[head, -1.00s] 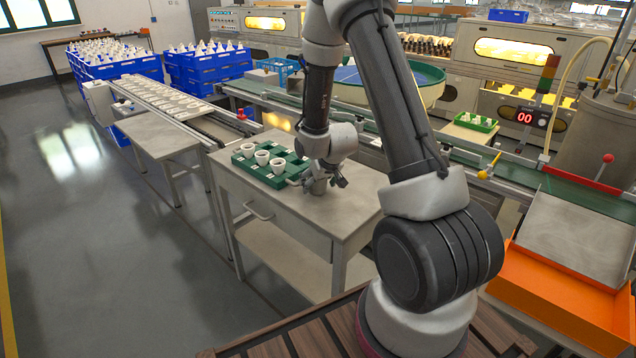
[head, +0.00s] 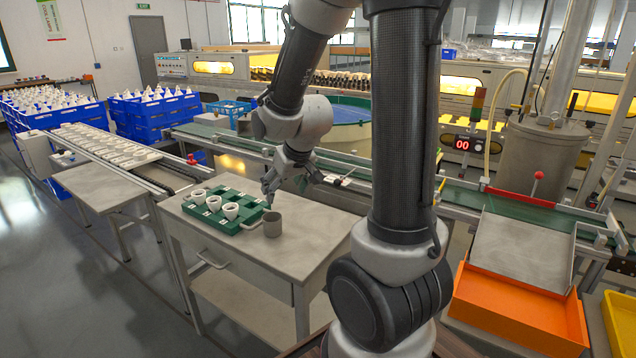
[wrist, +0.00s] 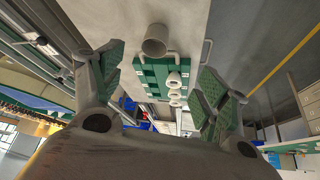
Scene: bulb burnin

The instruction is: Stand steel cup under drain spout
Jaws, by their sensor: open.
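The steel cup (head: 272,225) stands upright on the grey table, just right of the green tray. It also shows in the wrist view (wrist: 155,42), beyond the fingertips. My gripper (head: 303,187) is open and empty, above and behind the cup in the head view. In the wrist view its fingers (wrist: 158,68) are spread wide with nothing between them. A steel tank (head: 545,150) stands at the right, with a red-knobbed lever (head: 538,176) in front of it. I cannot clearly make out the drain spout.
The green tray (head: 247,222) holds several white cups (head: 230,211). The grey table (head: 300,250) is clear right of the cup. A green conveyor (head: 460,196) runs behind it. A sloped metal plate (head: 520,245) and an orange bin (head: 515,310) are at the right.

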